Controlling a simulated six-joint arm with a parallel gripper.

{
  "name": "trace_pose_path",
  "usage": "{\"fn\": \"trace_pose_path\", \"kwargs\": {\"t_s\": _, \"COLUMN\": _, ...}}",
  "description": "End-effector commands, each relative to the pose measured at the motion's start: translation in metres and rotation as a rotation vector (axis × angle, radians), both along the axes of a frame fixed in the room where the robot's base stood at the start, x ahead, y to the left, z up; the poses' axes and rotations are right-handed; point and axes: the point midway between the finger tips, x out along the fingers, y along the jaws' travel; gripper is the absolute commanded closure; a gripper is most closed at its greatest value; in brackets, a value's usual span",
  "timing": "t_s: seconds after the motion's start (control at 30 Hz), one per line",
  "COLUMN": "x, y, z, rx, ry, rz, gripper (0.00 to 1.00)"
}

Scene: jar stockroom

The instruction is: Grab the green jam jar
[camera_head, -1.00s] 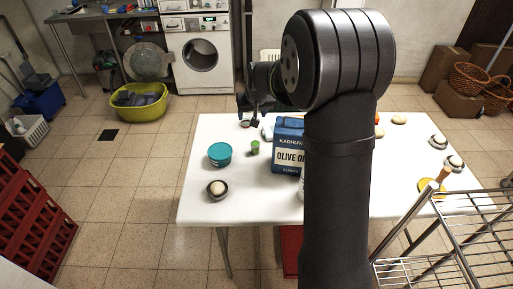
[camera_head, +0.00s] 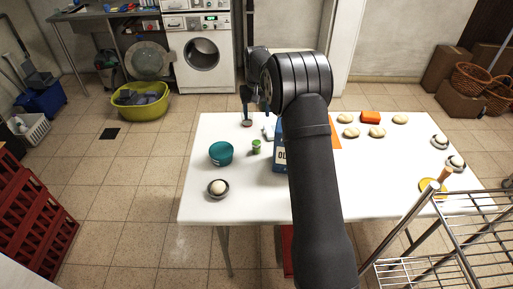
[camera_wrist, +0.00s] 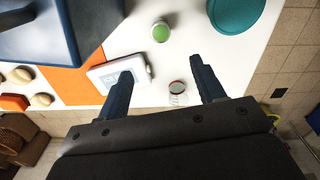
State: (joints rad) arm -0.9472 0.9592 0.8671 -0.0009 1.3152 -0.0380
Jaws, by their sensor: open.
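The green jam jar (camera_head: 256,147) is small and stands upright on the white table, between the teal tub and the blue olive oil tin. In the wrist view its pale green lid (camera_wrist: 161,33) is at the top centre, beyond my fingertips. My gripper (camera_head: 254,101) is open and empty above the far edge of the table. In the wrist view its two fingers (camera_wrist: 162,72) are spread wide, with the jar clear of both.
The olive oil tin (camera_head: 280,150) stands close right of the jar, partly hidden by my arm. The teal tub (camera_head: 221,154) is to the left. The table's front left is mostly clear.

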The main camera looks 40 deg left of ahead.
Motion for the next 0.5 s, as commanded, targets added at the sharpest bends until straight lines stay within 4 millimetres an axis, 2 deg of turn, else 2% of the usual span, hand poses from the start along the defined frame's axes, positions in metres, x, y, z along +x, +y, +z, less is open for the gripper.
{"fn": "trace_pose_path", "kwargs": {"t_s": 0.3, "x": -0.001, "y": -0.001, "z": -0.07, "rx": -0.003, "ry": 0.002, "rz": 0.0, "gripper": 0.38}}
{"fn": "trace_pose_path", "kwargs": {"t_s": 0.5, "x": -0.001, "y": -0.001, "z": -0.102, "rx": -0.003, "ry": 0.002, "rz": 0.0, "gripper": 0.38}}
